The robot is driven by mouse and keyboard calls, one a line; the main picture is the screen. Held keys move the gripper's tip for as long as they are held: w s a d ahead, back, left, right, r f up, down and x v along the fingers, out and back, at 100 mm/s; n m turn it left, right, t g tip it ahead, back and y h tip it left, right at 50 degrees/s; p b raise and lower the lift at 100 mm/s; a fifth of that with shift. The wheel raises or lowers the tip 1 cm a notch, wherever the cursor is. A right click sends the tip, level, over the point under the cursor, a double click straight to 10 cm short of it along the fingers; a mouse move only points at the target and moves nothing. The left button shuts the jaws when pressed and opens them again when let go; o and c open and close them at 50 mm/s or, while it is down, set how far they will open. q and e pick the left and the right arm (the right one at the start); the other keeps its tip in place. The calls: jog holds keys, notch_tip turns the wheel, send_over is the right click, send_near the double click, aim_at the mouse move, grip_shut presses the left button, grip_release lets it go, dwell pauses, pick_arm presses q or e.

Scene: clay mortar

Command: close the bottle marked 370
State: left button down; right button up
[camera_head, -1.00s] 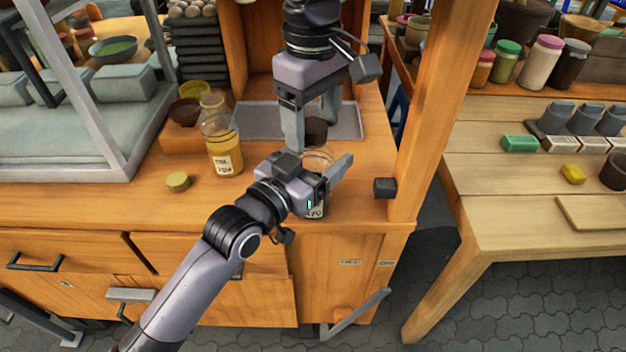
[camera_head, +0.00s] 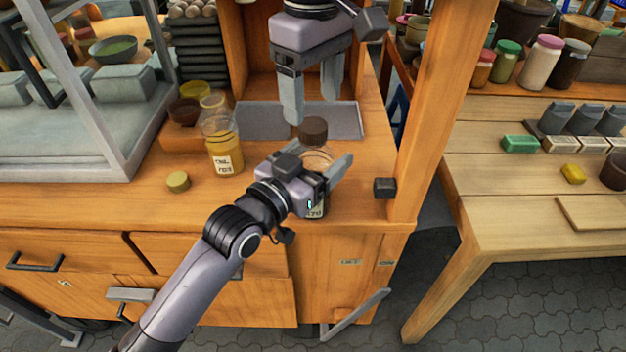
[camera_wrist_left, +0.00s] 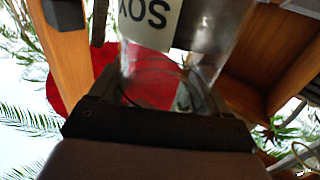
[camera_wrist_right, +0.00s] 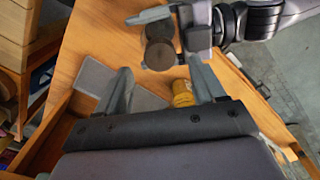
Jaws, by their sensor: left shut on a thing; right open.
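The clear glass bottle (camera_head: 318,159) stands upright near the cabinet's right end, its label ending in 70 partly covered. My left gripper (camera_head: 325,183) is shut around its body; the glass and an upside-down label also show in the left wrist view (camera_wrist_left: 155,75). My right gripper (camera_head: 312,107) is open and empty, above and behind the cap. In the right wrist view the cap (camera_wrist_right: 159,55) shows beyond the fingertips, clear of them.
A second bottle (camera_head: 222,150) with orange contents stands to the left, a small yellowish lid (camera_head: 178,181) beside it. A grey flat tray (camera_head: 262,121) lies behind. A wooden post (camera_head: 435,110) rises close on the right. The counter's front left is free.

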jog(key=n, duration=0.5)
jog(key=shift+s+a, duration=0.15)
jog(key=shift+s, duration=0.05)
jog(key=n, duration=0.4)
jog(key=shift+s+a+r+n, duration=0.1)
jog(key=shift+a+r+n, duration=0.05)
jog(key=shift+n, duration=0.25)
jog(key=n, duration=0.5)
jog(key=shift+s+a+r, duration=0.1)
jog(key=n, duration=0.6)
jog(key=shift+r+n, duration=0.25)
jog(key=shift+n, duration=0.05)
jog(key=n, duration=0.4)
jog(key=shift+r+n, duration=0.25)
jog(key=shift+n, duration=0.15)
jog(key=n, duration=0.6)
jog(key=shift+r, duration=0.3)
jog(key=n, duration=0.6)
jog(key=shift+w+d+r+n, duration=0.2)
jog(key=shift+r+n, duration=0.1)
jog(key=shift+r, duration=0.05)
jog(key=n, duration=0.5)
jog(key=shift+w+d+r, duration=0.2)
jog(key=shift+r, duration=0.15)
